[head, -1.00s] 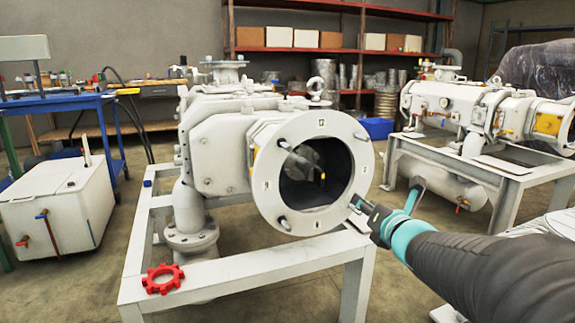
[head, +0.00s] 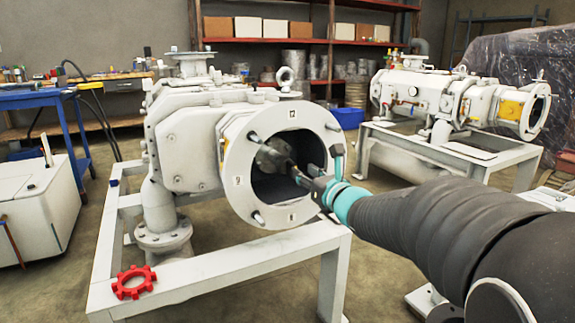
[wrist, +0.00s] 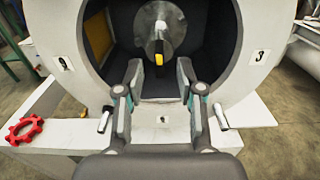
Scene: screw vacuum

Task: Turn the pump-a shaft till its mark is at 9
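The pump's round flange (head: 235,205) faces me with number labels, 12 at top, 9 at left and 6 at bottom. In the wrist view the 9 label (wrist: 65,64) is left and the 3 label (wrist: 260,56) right. The grey shaft (wrist: 158,25) sits inside the dark opening. Its yellow mark (wrist: 159,59) is at the shaft's lower edge, towards 6. My gripper (wrist: 160,72) is open, its fingers either side of and short of the mark, with nothing between them. In the head view my gripper (head: 300,178) is at the opening's right side and partly covers it.
Bolts stick out around the flange, including one at upper right (head: 333,127). A red gear-shaped piece (head: 134,282) lies on the white frame (head: 215,272). A second pump (head: 440,92) stands behind at right.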

